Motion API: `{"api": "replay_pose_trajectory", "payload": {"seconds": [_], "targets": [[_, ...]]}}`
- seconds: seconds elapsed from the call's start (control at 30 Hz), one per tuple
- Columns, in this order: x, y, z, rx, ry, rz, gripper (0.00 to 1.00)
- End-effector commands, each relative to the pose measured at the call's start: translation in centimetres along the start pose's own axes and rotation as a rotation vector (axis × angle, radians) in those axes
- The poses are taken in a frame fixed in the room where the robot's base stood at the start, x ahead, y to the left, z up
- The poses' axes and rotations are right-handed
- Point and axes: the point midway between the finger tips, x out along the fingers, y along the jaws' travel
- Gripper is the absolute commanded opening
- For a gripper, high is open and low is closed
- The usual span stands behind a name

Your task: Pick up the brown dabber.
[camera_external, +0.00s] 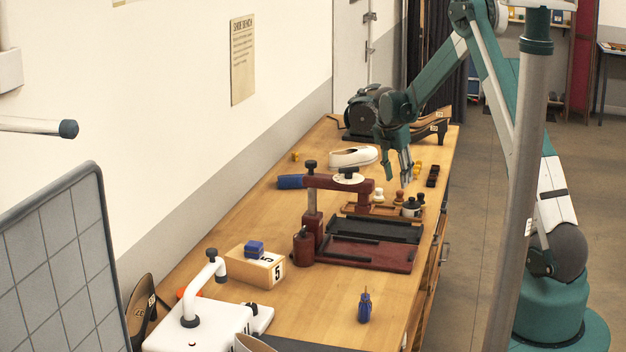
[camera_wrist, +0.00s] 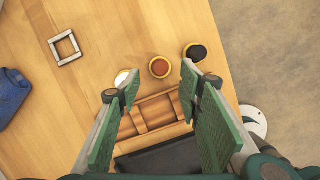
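The brown dabber (camera_external: 399,196) stands beside the wooden compartment tray in a row with a white dabber (camera_external: 378,196). In the wrist view the brown dabber (camera_wrist: 160,67) shows from above as a brown disc with a yellow rim. It lies between a white-topped dabber (camera_wrist: 122,77) and a black-topped dabber (camera_wrist: 195,52). My gripper (camera_external: 407,176) points down above this row, apart from it. In the wrist view my gripper (camera_wrist: 157,82) is open, with nothing between its green pads. The brown dabber appears just beyond the gap between the fingertips.
A white shoe (camera_external: 353,156) and a black machine (camera_external: 362,112) stand farther back. A square metal frame (camera_wrist: 65,48) lies on the table.

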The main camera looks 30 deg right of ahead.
Motion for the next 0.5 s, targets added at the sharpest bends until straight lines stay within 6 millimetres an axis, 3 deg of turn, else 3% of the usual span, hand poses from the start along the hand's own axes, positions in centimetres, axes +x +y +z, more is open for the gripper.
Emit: {"api": "replay_pose_trajectory", "payload": {"seconds": [0.27,0.5], "targets": [[0.1,0.0,0.0,0.001,0.0,0.0,0.36],[1.7,0.0,0.0,0.002,0.0,0.0,0.36]]}}
